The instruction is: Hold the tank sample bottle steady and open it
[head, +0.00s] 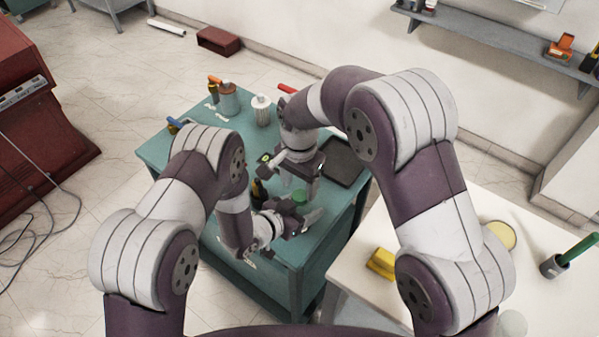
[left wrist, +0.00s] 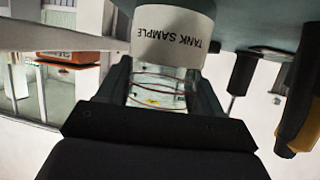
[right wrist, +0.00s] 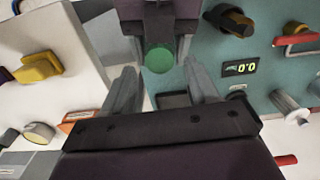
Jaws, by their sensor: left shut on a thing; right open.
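The tank sample bottle (left wrist: 172,45) is a clear vessel with a white "TANK SAMPLE" label, upside down in the left wrist view. My left gripper (head: 298,212) is shut around its body. Its green cap (head: 299,195) shows above the left gripper in the head view. The right wrist view shows the cap (right wrist: 159,58) end-on, just beyond the fingertips of my right gripper (right wrist: 163,80). That gripper is open and empty, above the cap and apart from it. Most of the bottle is hidden by the left gripper in the head view.
The teal table (head: 182,148) holds a brown bottle (head: 228,100), a white ribbed container (head: 262,112) and a dark tray (head: 343,160). A green 0.0 display (right wrist: 240,68) is close to the right gripper. A white table (head: 350,277) with a yellow block (head: 382,263) stands at right.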

